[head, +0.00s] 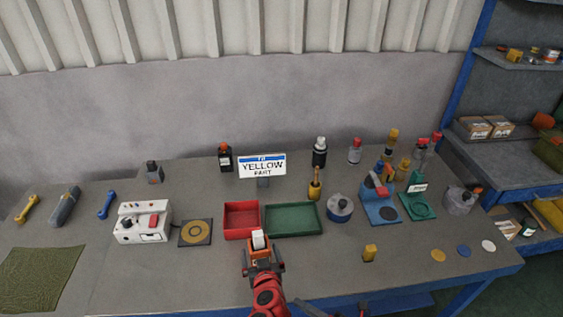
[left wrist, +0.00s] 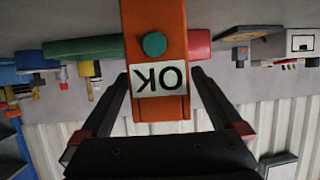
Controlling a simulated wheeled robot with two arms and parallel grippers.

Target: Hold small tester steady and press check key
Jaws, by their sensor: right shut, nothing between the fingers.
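The small tester is an orange block (head: 260,255) in the head view, with a pale top end, in front of the red and green trays. In the left wrist view the tester (left wrist: 173,108) shows a round green key (left wrist: 153,44) and a white label reading OK, seen upside down. My left gripper (head: 263,267) is shut on the tester, with a finger on each side, and holds it up above the table. The key cannot be made out in the head view. My right gripper (head: 318,309) is a dark shape at the bottom edge, shut and empty, apart from the tester.
Behind the tester are a red tray (head: 242,207) and a green tray (head: 292,234). A white device (head: 128,236) and a black pad with a yellow ring (head: 210,240) stand left. The front table area is mostly clear.

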